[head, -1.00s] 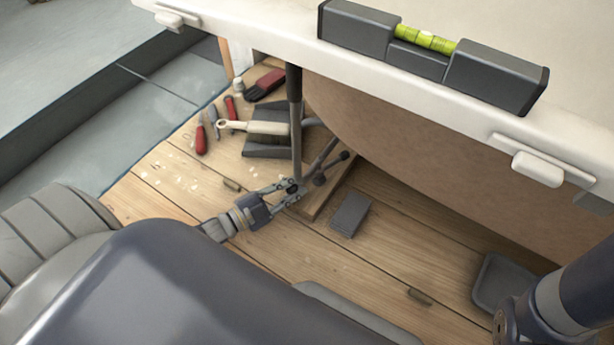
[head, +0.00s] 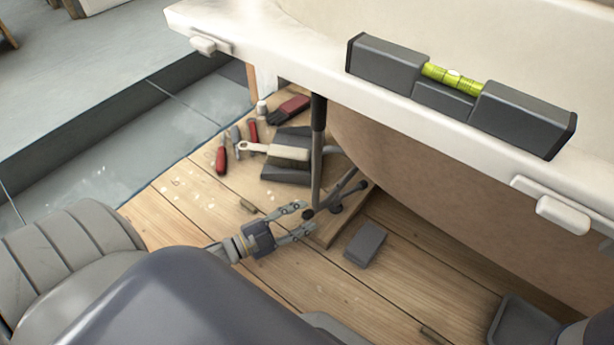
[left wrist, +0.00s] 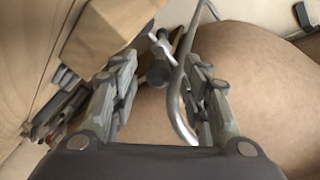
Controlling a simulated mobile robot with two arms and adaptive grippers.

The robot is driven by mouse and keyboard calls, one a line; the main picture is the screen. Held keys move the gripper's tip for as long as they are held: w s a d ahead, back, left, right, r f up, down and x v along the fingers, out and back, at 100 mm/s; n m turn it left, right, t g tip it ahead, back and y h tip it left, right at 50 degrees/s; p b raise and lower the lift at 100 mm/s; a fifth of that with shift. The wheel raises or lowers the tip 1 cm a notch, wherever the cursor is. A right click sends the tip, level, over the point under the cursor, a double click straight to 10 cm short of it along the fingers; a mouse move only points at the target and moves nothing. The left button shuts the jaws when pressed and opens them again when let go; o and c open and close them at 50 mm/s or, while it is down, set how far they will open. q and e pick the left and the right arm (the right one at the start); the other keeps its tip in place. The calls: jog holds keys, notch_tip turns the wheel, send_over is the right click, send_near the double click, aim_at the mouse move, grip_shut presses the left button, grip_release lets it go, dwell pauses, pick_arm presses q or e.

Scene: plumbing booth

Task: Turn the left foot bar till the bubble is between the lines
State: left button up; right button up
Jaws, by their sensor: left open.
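A dark grey spirit level (head: 520,117) lies on the white tub rim. Its yellow-green vial (head: 440,74) shows a pale bubble near the middle; the lines are too small to judge it against. Below the rim, the left foot's metal bar (head: 346,188) has dark knob ends and stands by an upright rod (head: 318,145) over a wooden block. My left gripper (head: 309,217) is open, low over the floor, with its fingertips just left of the foot. In the left wrist view a bent metal bar (left wrist: 174,98) passes between the open fingers (left wrist: 163,85), with no clear grip.
A brush (head: 287,155) on a dark tray, and red-handled tools (head: 221,160), lie behind the foot. A grey block (head: 366,245) lies right of it. The tub's brown side (head: 440,190) bounds the space at the right. Plank floor left of the gripper is fairly clear.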

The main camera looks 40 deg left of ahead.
pick_arm(q)
jog(key=v, duration=0.9)
jog(key=shift+s+a, duration=0.15)
jog(key=shift+s, duration=0.15)
